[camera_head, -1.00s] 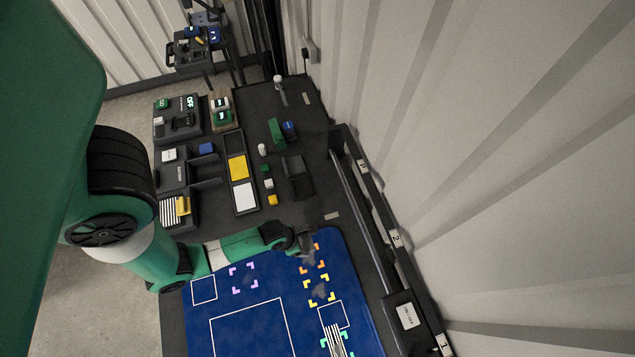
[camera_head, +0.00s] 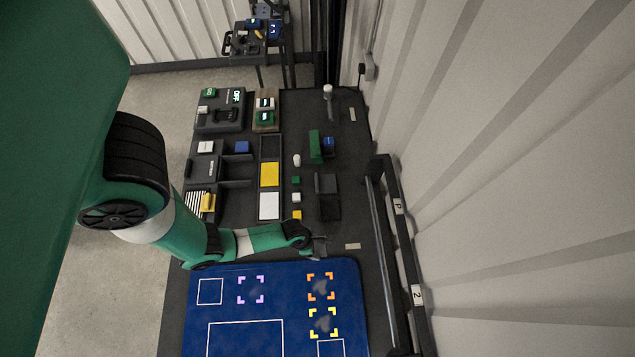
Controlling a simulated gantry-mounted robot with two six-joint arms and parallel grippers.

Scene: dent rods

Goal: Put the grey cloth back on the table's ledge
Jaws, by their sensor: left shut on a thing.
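My left arm comes in from the left, and its gripper (camera_head: 320,246) is just beyond the far edge of the blue mat (camera_head: 215,320). It is shut on a small grey thing, taken to be the grey cloth; its shape is hard to make out against the dark table (camera_head: 270,222). Grey smudges show on the mat inside the orange corner marks (camera_head: 320,287) and the yellow corner marks (camera_head: 323,322). My right gripper is not in view. I cannot tell which table edge is the ledge.
A dark rail with labels (camera_head: 403,245) runs along the table's right side, near the corrugated wall. Trays with a yellow block (camera_head: 269,174) and a white block (camera_head: 269,205) stand beyond the gripper. A dark holder (camera_head: 327,197) and small blocks stand nearby.

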